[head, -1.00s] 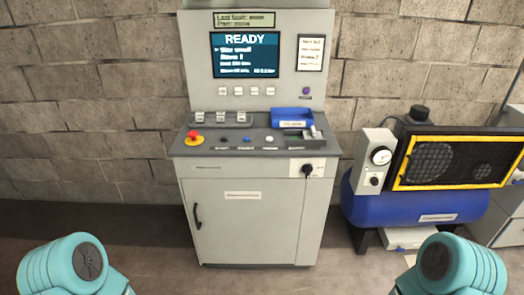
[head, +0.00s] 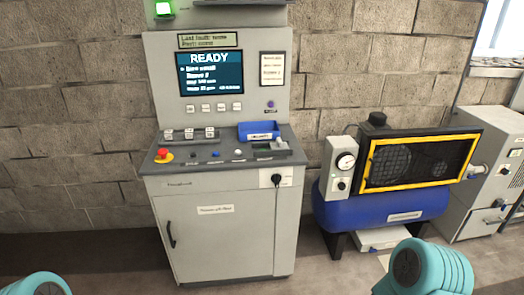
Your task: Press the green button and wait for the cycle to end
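A grey control cabinet (head: 222,232) stands against the wall, with a sloped console (head: 225,165) on it. Its screen (head: 210,73) reads READY. The console row has a red emergency knob on a yellow base (head: 164,155), a dark button (head: 191,154), a blue button (head: 216,154) and a white button (head: 239,152). I make out no green button on the console. Only teal parts of my arms show at the bottom corners; neither gripper is in view.
A blue tray (head: 258,131) sits on the console's right part. A black plug (head: 277,180) with a cable is on the cabinet front. A blue compressor (head: 385,207) with a gauge and yellow-framed guard stands to the right. Grey cabinets (head: 488,170) stand at the far right.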

